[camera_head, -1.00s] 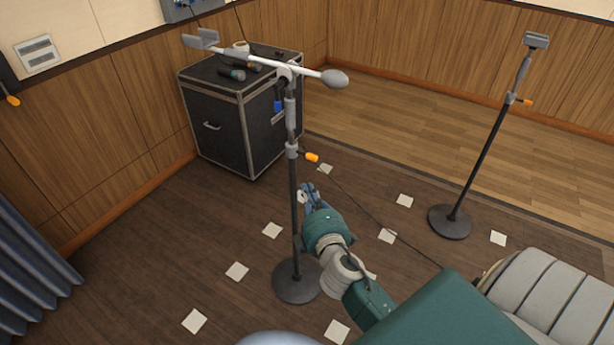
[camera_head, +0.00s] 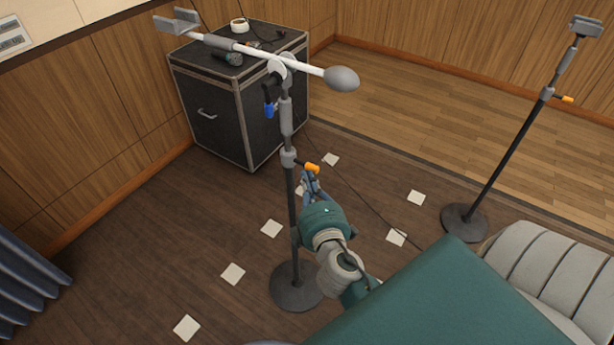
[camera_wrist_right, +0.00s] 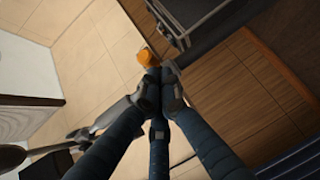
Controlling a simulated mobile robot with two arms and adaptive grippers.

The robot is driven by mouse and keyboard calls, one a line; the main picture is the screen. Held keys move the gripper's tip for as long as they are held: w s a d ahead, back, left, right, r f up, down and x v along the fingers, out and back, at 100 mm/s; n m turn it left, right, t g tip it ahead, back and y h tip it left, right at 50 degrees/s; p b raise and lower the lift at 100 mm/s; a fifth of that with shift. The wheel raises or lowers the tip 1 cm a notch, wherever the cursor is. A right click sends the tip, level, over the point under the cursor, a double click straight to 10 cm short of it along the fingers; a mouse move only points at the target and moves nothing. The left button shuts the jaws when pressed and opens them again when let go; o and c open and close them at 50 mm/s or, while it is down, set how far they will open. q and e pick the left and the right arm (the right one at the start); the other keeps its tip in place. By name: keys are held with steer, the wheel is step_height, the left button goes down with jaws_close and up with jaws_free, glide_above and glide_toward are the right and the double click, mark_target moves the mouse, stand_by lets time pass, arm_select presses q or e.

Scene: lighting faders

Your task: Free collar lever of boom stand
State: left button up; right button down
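The boom stand (camera_head: 291,205) stands upright on a round dark base, with a white boom across its top. Its grey collar (camera_head: 288,157) carries an orange-tipped lever (camera_head: 312,167) pointing right. My right gripper (camera_head: 310,181) is just below this lever, right of the pole. In the right wrist view, the orange lever tip (camera_wrist_right: 146,57) shows right at the ends of my fingers (camera_wrist_right: 160,78), which come close together. Whether they touch or grip the lever is not clear. Part of the boom stand shows at lower left there. My left gripper is out of view.
A black flight case (camera_head: 215,115) with items on top stands behind the boom stand. A second stand (camera_head: 505,145) with an orange lever is at right. A grey padded seat (camera_head: 550,265) is at lower right. A cable crosses the floor, and white squares lie on it.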

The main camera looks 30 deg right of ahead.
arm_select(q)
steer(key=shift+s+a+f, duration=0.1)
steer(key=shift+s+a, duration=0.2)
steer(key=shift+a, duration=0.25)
arm_select(e)
steer(key=shift+a, duration=0.15)
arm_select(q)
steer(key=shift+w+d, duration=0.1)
arm_select(e)
steer(key=shift+d+r+n+y, duration=0.1)
steer(key=shift+d+n+y, duration=0.1)
steer(key=shift+n+y, duration=0.15)
